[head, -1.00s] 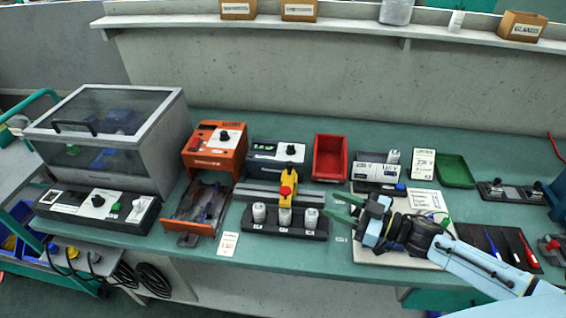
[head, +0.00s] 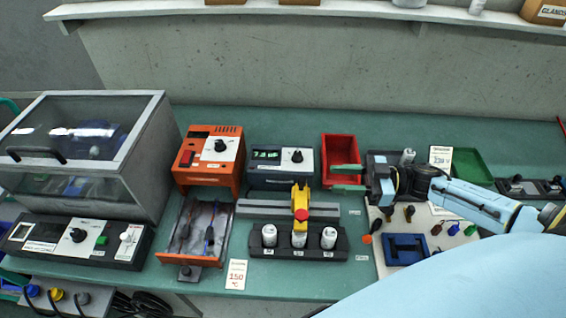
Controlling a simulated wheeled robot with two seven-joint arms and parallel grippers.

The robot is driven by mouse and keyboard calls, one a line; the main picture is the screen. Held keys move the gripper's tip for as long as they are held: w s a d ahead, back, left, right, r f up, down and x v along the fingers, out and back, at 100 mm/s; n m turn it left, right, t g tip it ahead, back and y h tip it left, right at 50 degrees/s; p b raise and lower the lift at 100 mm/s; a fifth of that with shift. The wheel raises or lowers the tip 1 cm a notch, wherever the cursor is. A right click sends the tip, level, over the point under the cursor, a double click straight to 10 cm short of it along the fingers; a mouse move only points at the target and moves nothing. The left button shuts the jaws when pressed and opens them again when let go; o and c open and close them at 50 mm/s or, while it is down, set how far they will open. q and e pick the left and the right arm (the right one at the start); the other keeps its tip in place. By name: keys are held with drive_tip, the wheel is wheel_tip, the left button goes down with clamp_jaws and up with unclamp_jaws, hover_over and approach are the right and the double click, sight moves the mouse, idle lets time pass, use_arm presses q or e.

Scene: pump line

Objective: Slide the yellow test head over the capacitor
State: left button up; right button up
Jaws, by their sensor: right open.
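The yellow test head (head: 301,196) with its red knob (head: 302,215) sits on a grey rail (head: 262,210). It is in line with the middle capacitor (head: 299,239), whose top it partly hides. I cannot tell if it touches it. A left capacitor (head: 269,236) and a right capacitor (head: 329,238) stand upright beside it in a black holder (head: 283,251). My right gripper (head: 348,178) is open and empty, with green fingers pointing left, to the right of the test head and in front of the red bin. My left gripper is not in view.
A red bin (head: 341,143) and a meter with a green display (head: 281,182) stand behind the rail. An orange station (head: 209,178) and an open tray (head: 221,212) are to the left. A blue block (head: 405,240) lies on a pale mat at the right.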

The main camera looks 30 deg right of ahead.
sight(305, 179)
drive_tip(key=x, duration=0.9)
drive_tip(key=shift+s+a+r+p, duration=0.1)
drive_tip(key=shift+s+r+p, duration=0.05)
drive_tip(key=shift+s+p, duration=0.15)
drive_tip(key=shift+x, duration=1.25)
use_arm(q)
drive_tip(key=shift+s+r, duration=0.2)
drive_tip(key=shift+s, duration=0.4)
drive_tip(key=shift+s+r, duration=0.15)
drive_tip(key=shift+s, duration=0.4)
use_arm(e)
drive_tip(key=shift+w, duration=0.1)
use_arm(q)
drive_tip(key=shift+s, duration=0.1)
use_arm(e)
drive_tip(key=shift+c, duration=1.4)
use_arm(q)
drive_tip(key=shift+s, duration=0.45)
use_arm(e)
clamp_jaws()
